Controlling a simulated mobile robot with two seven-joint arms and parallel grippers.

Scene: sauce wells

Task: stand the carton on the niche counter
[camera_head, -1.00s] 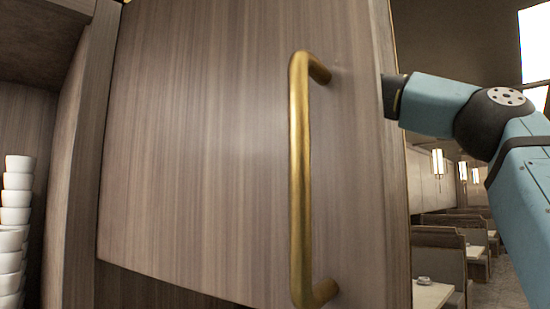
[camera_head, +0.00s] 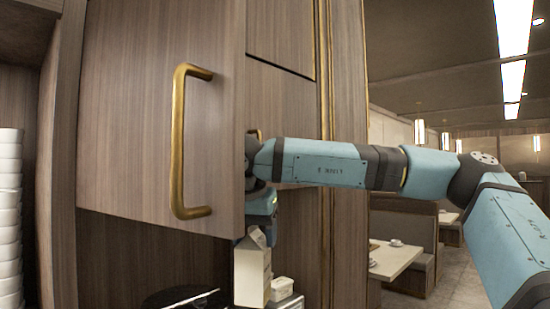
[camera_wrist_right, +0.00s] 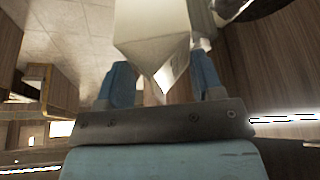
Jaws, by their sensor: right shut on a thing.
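The carton (camera_head: 250,272) is a pale gable-topped box, seen below the lower right corner of the cabinet door in the head view. My right gripper (camera_head: 262,212) is shut on its top; the door hides part of the gripper. The carton looks roughly upright. In the right wrist view, the carton (camera_wrist_right: 150,28) lies between the two blue fingers of the right gripper (camera_wrist_right: 160,82). The niche under the cabinet shows its wood back panel (camera_head: 130,255); its counter surface is mostly below the frame. I cannot tell whether the carton touches it. My left gripper is not in view.
An open cabinet door (camera_head: 130,120) with a brass handle (camera_head: 180,140) hangs close in front. A dark round item (camera_head: 175,298) and a small white container (camera_head: 282,289) sit low near the carton. Stacked white bowls (camera_head: 10,220) stand at left. Dining tables (camera_head: 398,262) are at right.

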